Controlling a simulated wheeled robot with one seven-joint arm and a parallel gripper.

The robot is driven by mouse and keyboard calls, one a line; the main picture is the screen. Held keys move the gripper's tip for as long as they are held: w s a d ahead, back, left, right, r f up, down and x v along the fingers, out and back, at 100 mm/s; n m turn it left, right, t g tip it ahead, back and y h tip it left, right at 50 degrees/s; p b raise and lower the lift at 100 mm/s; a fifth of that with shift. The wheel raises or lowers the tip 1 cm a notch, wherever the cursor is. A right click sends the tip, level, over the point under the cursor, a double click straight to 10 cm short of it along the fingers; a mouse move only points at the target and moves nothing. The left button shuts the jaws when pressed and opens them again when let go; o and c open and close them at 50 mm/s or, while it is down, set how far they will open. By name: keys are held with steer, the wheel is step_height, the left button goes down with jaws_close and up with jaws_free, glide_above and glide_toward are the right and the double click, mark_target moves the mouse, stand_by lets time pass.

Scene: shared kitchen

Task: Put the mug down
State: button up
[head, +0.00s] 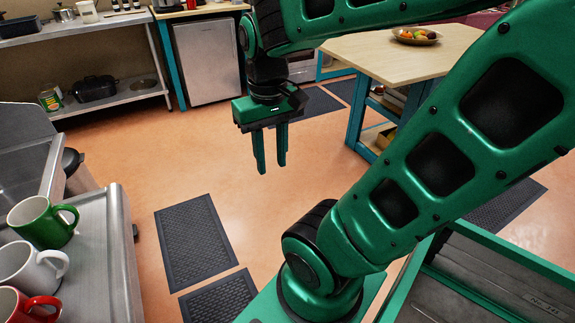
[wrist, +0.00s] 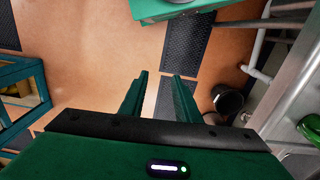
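My gripper (head: 271,168) hangs over the open floor, fingers pointing down. Its two fingers stand apart with nothing between them, and the wrist view (wrist: 160,78) shows the same empty gap. A green mug (head: 38,226), a white mug (head: 22,272) and a red mug (head: 14,308) stand upright in a row on the metal counter (head: 100,255) at the lower left. The white and red mugs are cut by the picture edge. My gripper is well away from all of them. Part of a green object, seemingly the green mug, shows at the right edge of the wrist view (wrist: 311,130).
A wooden-topped table (head: 400,58) with a fruit bowl (head: 416,36) stands at the back right. A metal shelf (head: 110,97) with a black pot and a can is at the back left. Dark floor mats (head: 195,240) lie on the orange floor. A dark bin (wrist: 227,100) stands beside the counter.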

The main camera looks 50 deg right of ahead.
steer(key=s+d, duration=0.1)
steer(key=s+f+m, duration=0.1)
steer(key=s, duration=0.1)
steer(key=s+d+f+m, duration=0.1)
steer(key=shift+s+d, duration=0.25)
steer(key=shift+d, duration=0.05)
